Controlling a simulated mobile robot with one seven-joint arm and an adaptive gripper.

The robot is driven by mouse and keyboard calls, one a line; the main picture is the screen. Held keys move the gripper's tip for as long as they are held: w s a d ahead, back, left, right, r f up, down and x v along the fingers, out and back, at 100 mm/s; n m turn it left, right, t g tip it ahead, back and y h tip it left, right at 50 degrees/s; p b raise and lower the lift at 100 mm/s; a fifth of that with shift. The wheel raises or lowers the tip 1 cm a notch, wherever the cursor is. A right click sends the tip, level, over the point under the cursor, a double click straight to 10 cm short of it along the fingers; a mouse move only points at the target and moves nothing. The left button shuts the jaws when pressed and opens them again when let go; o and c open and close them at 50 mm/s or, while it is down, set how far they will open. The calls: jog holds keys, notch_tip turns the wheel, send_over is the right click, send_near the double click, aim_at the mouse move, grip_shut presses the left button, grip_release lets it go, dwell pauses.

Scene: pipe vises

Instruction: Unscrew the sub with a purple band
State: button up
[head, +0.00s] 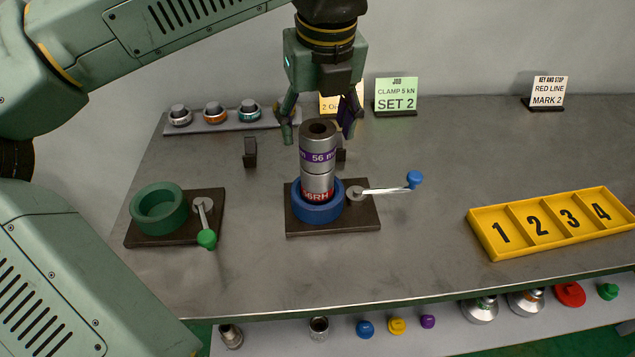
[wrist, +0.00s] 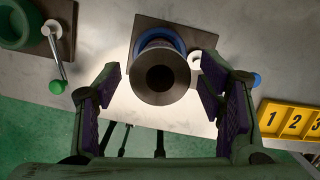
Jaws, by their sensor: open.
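The sub with a purple band (head: 318,156) is a grey metal cylinder with a dark bore and the marking "56 m". It stands upright on a lower metal piece marked in red (head: 317,185), which sits in the blue vise (head: 318,214). The vise handle with a blue knob (head: 414,179) points right. My gripper (head: 318,125) is open above and around the sub's top, its fingers apart from it on both sides. In the wrist view the sub's top (wrist: 160,78) lies between the two open fingers (wrist: 160,95), with a gap on each side.
A green vise (head: 159,208) with a green-knobbed handle (head: 206,238) stands at left. A yellow numbered tray (head: 490,240) lies at right. A rack (head: 228,122) with several ringed parts and sign cards (head: 396,93) stand at the back. A lower shelf (head: 450,335) holds loose parts.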

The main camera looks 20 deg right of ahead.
jog(key=m, duration=0.4)
jog(key=shift+m+h, duration=0.3)
jog(key=shift+h, duration=0.1)
jog(key=m+p, duration=0.1)
jog(key=m, duration=0.3)
jog(key=shift+r+g+h, duration=0.1)
jog(key=shift+g+h, duration=0.2)
jog(key=shift+h, duration=0.1)
jog(key=m+p, duration=0.1)
jog(key=m, duration=0.4)
jog(key=shift+g, duration=0.4)
jog(key=m, duration=0.4)
jog(key=shift+g, duration=0.4)
jog(key=shift+c, duration=0.3)
